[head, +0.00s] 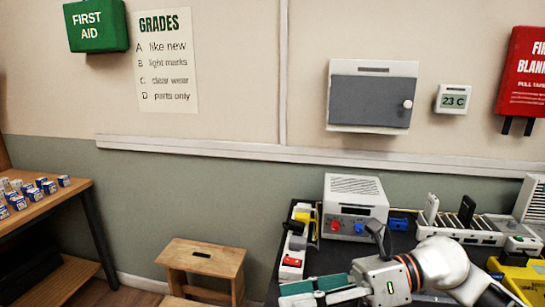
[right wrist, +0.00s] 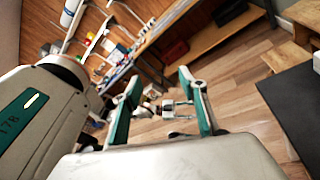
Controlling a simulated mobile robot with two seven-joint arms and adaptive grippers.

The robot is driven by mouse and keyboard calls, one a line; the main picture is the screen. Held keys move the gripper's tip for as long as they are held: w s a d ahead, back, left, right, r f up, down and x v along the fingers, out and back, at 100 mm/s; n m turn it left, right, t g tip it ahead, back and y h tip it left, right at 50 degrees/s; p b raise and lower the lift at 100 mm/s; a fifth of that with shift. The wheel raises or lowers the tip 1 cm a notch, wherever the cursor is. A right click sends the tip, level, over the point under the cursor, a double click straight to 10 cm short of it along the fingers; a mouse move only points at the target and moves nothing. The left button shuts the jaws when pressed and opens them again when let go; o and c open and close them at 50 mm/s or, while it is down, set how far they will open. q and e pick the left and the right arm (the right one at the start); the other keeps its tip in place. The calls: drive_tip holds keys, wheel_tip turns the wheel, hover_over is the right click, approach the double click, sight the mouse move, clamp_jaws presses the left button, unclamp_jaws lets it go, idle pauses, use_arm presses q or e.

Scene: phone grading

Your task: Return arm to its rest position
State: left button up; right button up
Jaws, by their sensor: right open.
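My right arm comes in at the bottom right of the head view, over the dark workbench (head: 284,263). Its gripper (head: 284,294) points left near the bottom edge, with green-padded fingers. In the right wrist view the two fingers of this gripper (right wrist: 160,88) stand wide apart, with no object held between them. Wooden floor and small, unclear grey parts show beyond the gap. My left gripper cannot be made out in either view.
On the bench stand a white box device (head: 355,208), a strip with a red switch (head: 296,243) and a rack holding dark slabs (head: 460,232). A wooden stool (head: 203,260) stands left of the bench. A shelf table (head: 50,205) with small boxes is far left.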

drive_tip(key=w+d+f+m+t+p, duration=0.1)
drive_tip(key=w+d+f+m+t, duration=0.15)
drive_tip(key=m+t, duration=0.75)
drive_tip(key=w+d+f+m+t+p, duration=0.1)
drive_tip(key=w+d+m+t, duration=0.3)
drive_tip(key=m, duration=0.9)
drive_tip(key=s+d+f+m+t+h+p, duration=0.1)
drive_tip(key=d+f+m+t+h, duration=0.1)
drive_tip(key=f+m+h, duration=0.35)
drive_tip(key=s+d+f+m+t+h, duration=0.1)
drive_tip(key=d+f+m+h, duration=0.15)
drive_tip(key=f+m, duration=0.55)
use_arm(q)
drive_tip(key=shift+s+d+r+g+p, duration=0.15)
drive_tip(key=shift+s+d+r+p, duration=0.1)
drive_tip(key=shift+s+r, duration=0.2)
drive_tip(key=shift+s+d+r+g+p, duration=0.2)
drive_tip(key=shift+s+r+p, duration=0.1)
drive_tip(key=shift+r, duration=0.15)
use_arm(e)
drive_tip(key=s+d+f+m+g+h, duration=0.2)
drive_tip(key=s+f+m+g, duration=0.1)
drive_tip(key=s+f, duration=0.5)
drive_tip(key=s+d+f+m+g+h, duration=0.2)
drive_tip(key=s+f, duration=0.6)
drive_tip(key=f, duration=0.5)
drive_tip(key=shift+s+d+f+m+g+h, duration=0.15)
drive_tip(key=shift+s+d+m+g+h, duration=0.35)
drive_tip(key=shift+m, duration=0.75)
